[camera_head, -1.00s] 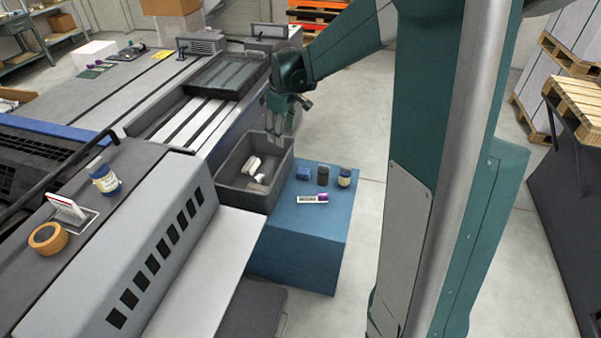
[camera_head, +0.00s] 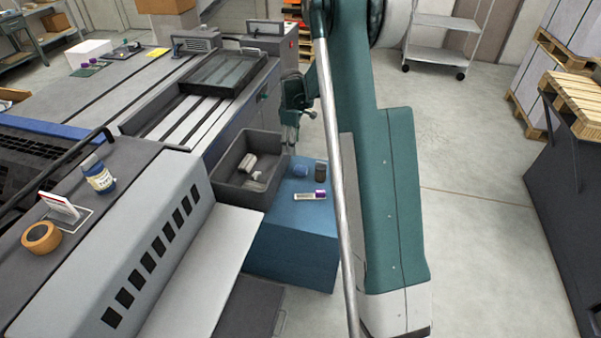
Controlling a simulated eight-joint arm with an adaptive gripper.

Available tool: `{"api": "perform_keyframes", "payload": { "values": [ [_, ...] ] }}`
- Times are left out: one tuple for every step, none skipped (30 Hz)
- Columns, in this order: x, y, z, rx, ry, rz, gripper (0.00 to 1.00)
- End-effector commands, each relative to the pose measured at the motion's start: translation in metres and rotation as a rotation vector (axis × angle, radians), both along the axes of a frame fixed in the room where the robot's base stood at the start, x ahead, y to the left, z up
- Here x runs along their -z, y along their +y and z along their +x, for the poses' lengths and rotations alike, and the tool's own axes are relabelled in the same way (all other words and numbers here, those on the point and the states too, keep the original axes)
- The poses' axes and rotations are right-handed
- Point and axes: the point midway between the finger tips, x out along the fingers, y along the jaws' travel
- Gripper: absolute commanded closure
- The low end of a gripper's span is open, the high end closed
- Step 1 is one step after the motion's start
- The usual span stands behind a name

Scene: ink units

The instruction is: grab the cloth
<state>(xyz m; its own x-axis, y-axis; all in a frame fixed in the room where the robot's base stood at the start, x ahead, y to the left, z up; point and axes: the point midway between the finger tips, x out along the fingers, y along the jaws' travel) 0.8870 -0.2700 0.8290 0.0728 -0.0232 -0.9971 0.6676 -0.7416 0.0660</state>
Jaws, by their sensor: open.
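No thing is plainly a cloth at this size. Crumpled whitish pieces (camera_head: 249,162) lie in the grey bin (camera_head: 222,186) and look like rags. A small blue thing (camera_head: 300,170) sits on the blue cabinet (camera_head: 292,228) to the right of the bin; I cannot tell if it is folded cloth. My gripper (camera_head: 290,148) points down, open, behind the blue thing and near the bin's far right corner. It appears empty and apart from both.
A dark jar (camera_head: 321,170) and a white and purple tube (camera_head: 310,195) are on the cabinet, close to my arm. A grey machine with a tray (camera_head: 222,74) stands to the left. Open floor (camera_head: 470,230) lies to the right.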

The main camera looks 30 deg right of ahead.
Motion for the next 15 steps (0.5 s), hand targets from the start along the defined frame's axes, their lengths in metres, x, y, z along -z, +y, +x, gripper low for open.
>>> {"api": "perform_keyframes", "payload": {
  "values": [
    [0.013, -0.007, 0.004, -0.009, 0.007, 0.001, 0.52],
    [0.020, -0.010, 0.006, -0.015, 0.012, 0.002, 0.52],
    [0.029, -0.014, 0.008, -0.024, 0.019, 0.003, 0.52],
    [0.036, -0.018, 0.010, -0.030, 0.023, 0.005, 0.52],
    [0.043, -0.021, 0.011, -0.036, 0.029, 0.006, 0.52],
    [0.052, -0.025, 0.014, -0.045, 0.035, 0.007, 0.52],
    [0.058, -0.028, 0.015, -0.052, 0.039, 0.008, 0.52],
    [0.064, -0.030, 0.016, -0.058, 0.042, 0.009, 0.52],
    [0.073, -0.034, 0.018, -0.065, 0.048, 0.011, 0.52],
    [0.078, -0.036, 0.019, -0.071, 0.052, 0.012, 0.52],
    [0.084, -0.038, 0.019, -0.076, 0.056, 0.013, 0.52],
    [0.090, -0.041, 0.020, -0.082, 0.060, 0.015, 0.52],
    [0.094, -0.043, 0.021, -0.085, 0.062, 0.016, 0.52],
    [0.098, -0.045, 0.021, -0.090, 0.065, 0.016, 0.52],
    [0.102, -0.047, 0.022, -0.094, 0.067, 0.017, 0.52]
  ]
}}
